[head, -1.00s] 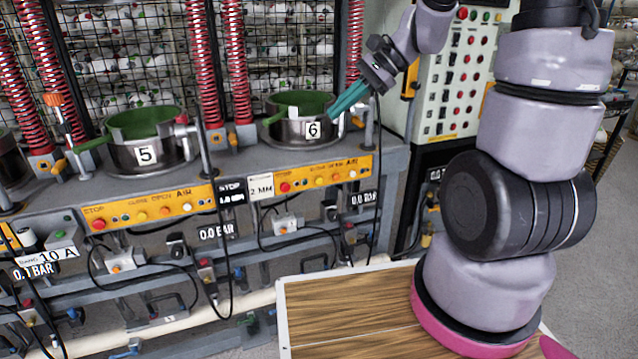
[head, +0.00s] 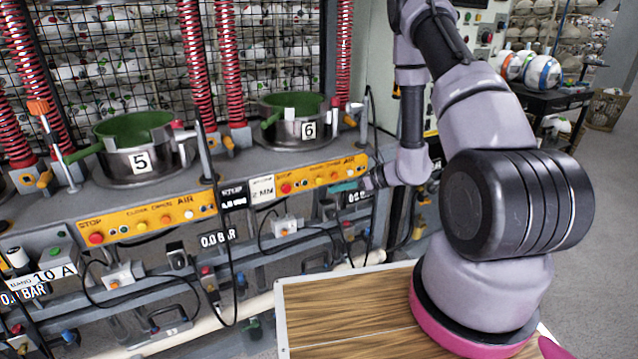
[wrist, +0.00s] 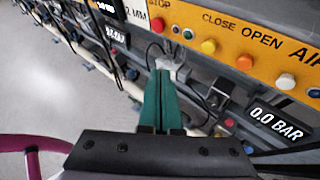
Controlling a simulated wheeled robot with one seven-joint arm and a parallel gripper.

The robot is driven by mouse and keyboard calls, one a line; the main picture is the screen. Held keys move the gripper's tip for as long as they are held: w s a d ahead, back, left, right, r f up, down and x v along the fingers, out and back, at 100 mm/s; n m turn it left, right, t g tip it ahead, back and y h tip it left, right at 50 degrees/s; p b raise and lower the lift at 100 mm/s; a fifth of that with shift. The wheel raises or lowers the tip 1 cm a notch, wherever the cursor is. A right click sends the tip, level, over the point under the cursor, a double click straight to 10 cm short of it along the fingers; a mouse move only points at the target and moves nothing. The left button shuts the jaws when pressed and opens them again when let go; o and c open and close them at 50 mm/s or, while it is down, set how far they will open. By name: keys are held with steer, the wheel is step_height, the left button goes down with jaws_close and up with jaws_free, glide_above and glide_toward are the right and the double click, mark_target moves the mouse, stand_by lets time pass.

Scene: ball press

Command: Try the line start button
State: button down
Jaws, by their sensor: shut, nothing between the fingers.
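No label reading "line start" is legible, so I cannot tell which button it is. Press 6's orange panel (head: 310,178) carries a red STOP button (head: 286,188) and yellow and white buttons; in the wrist view the red button (wrist: 158,25) is top centre. A pale switch box (head: 287,228) hangs below that panel. A grey box with a green button (head: 56,252) is at far left. My gripper (head: 338,188) is at the panel's right lower side in the head view. Its teal fingers (wrist: 158,84) are shut and empty, pointing toward the area below the panel.
Pots 5 (head: 140,160) and 6 (head: 300,132) stand on the presses above the panels. Hanging black cables, pipes and a 0.0 BAR display (wrist: 277,124) crowd the space near my fingers. A wooden tabletop (head: 350,305) lies in front. Grey floor is open at right.

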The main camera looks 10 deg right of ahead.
mark_target(319, 180)
steer(key=f, duration=0.1)
steer(key=d+f+m, duration=0.1)
steer(key=f, duration=0.1)
steer(key=shift+s+t+h, duration=0.1)
steer(key=shift+t+h, duration=0.2)
steer(key=shift+t, duration=0.1)
steer(key=w+a, duration=0.2)
steer(key=w, duration=0.6)
steer(key=shift+w+a, duration=0.2)
steer(key=shift+a, duration=0.15)
steer(key=shift+w, duration=0.1)
stand_by(1.6)
steer(key=shift+w+a, duration=0.1)
steer(key=shift+w, duration=0.2)
steer(key=shift+w+a, duration=0.15)
steer(key=shift+w, duration=0.3)
stand_by(0.9)
steer(key=shift+s, duration=0.1)
steer(key=shift+s+d, duration=0.25)
steer(key=shift+s, duration=0.5)
